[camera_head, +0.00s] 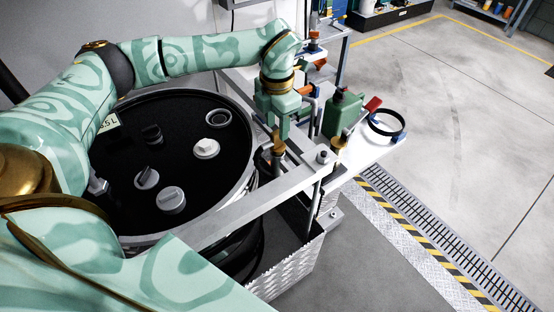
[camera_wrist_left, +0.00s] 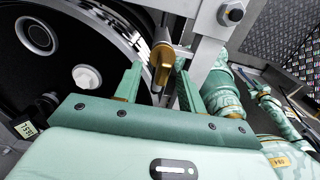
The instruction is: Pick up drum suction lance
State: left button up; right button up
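The drum suction lance, as I take it, is a metal tube with a brass-coloured top (camera_head: 277,140), standing at the right side of the black drum. In the left wrist view its brass part (camera_wrist_left: 162,62) lies between my finger tips. My left gripper (camera_head: 284,131) points down over it from above. The two fingers (camera_wrist_left: 157,75) are apart, with a visible gap beside the brass part, so it looks open. Contact cannot be made out. The lance's lower end is hidden by the frame. My right gripper is in neither view.
The black drum (camera_head: 130,190) has white and grey caps on its lid. A metal frame bar (camera_head: 245,205) runs beside it. The floor at right (camera_head: 460,110) is clear.

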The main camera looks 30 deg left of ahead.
aim_at(277, 131)
pick_arm(q)
jog(key=f, duration=0.4)
jog(key=shift+s+d+f, duration=0.1)
jog(key=shift+s, duration=0.1)
grip_shut()
